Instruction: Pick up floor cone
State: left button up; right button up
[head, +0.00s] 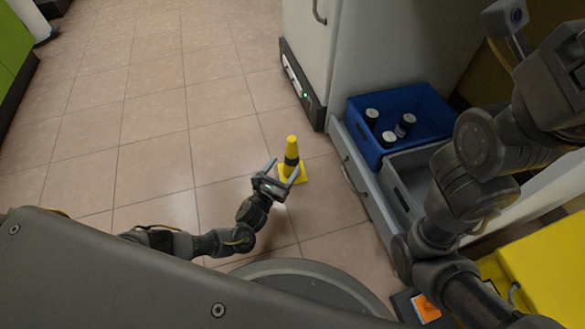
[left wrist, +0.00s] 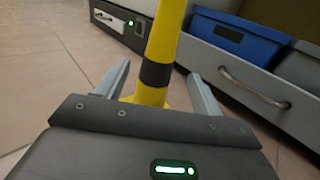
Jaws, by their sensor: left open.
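The floor cone (head: 291,152) is yellow with a black band and a square yellow base. It stands upright on the tiled floor in the head view. My left gripper (head: 284,170) is open, with its fingers pointing at the cone near its lower part. In the left wrist view the cone (left wrist: 157,60) rises between the two open fingers (left wrist: 160,85), and part of its base is hidden behind the gripper body. I cannot tell whether the fingers touch it. My right arm shows at the right of the head view, but its fingertips cannot be made out.
An open drawer (head: 352,165) right of the cone holds a blue crate (head: 372,150) with several dark, white-topped jars, and a grey crate (head: 397,190). A pale cabinet (head: 310,45) stands behind. A yellow object (head: 550,265) is at lower right. The floor at left is clear.

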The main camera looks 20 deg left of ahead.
aim_at(289, 159)
pick_arm(q)
jog(key=shift+w+d, duration=0.15)
jog(key=shift+w, duration=0.55)
jog(key=b+x, duration=0.4)
jog(key=shift+w+f, duration=0.1)
jog(key=shift+w, duration=0.15)
jog(key=shift+w+b, duration=0.3)
jog(key=shift+w, duration=0.05)
grip_shut()
jog(key=shift+r, duration=0.25)
